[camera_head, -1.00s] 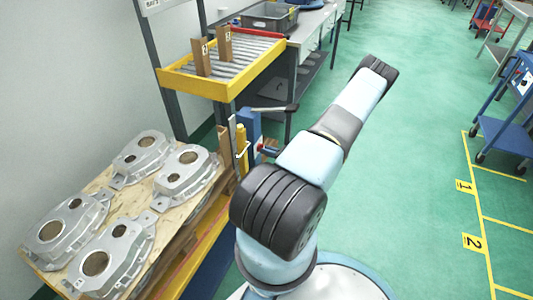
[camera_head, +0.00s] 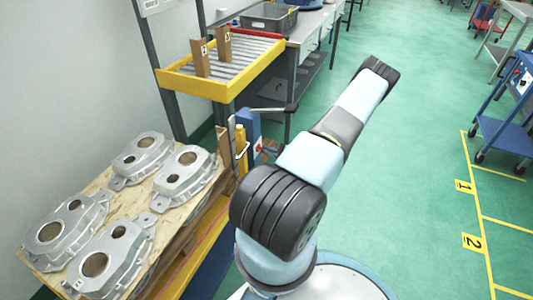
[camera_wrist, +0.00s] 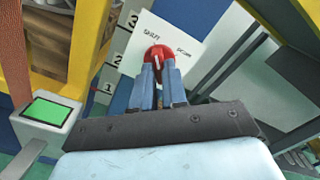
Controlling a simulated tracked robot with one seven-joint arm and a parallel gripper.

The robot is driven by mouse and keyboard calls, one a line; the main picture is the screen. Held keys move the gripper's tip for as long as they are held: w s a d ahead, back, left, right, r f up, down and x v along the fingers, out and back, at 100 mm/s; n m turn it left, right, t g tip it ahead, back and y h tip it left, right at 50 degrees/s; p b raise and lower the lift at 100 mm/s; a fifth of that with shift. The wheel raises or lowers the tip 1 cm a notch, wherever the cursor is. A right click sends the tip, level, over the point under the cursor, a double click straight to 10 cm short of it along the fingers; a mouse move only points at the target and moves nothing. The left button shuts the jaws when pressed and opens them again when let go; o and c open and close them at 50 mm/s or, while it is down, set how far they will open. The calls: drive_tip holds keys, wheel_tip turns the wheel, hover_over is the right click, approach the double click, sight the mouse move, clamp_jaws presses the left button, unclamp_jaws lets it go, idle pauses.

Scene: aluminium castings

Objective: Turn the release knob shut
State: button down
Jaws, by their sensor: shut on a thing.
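The release knob (camera_wrist: 159,54) is red with a white mark, in front of a white label card (camera_wrist: 186,36) with lettering, in the wrist view. My gripper (camera_wrist: 161,72) is shut on the knob, its two blue-grey fingers on either side of its lower part. The white mark is slightly tilted from upright. In the head view, my arm and the blue post (camera_head: 252,128) show, but the gripper is small and mostly hidden beside the post.
A grey box with a green screen (camera_wrist: 48,111) stands left of my gripper. A yellow roller rack (camera_head: 190,87) is above the post. A pallet (camera_head: 190,207) with several aluminium castings (camera_head: 110,255) is at left.

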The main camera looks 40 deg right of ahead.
drive_tip(key=shift+s+a+n, duration=0.1)
drive_tip(key=shift+a+n, duration=0.2)
drive_tip(key=shift+n, duration=0.4)
drive_tip(key=c, duration=1.2)
unclamp_jaws()
drive_tip(key=shift+o, duration=0.2)
drive_tip(key=shift+d, duration=0.15)
drive_tip(key=v, duration=1.3)
drive_tip(key=shift+s, duration=0.3)
drive_tip(key=shift+d+f, duration=0.15)
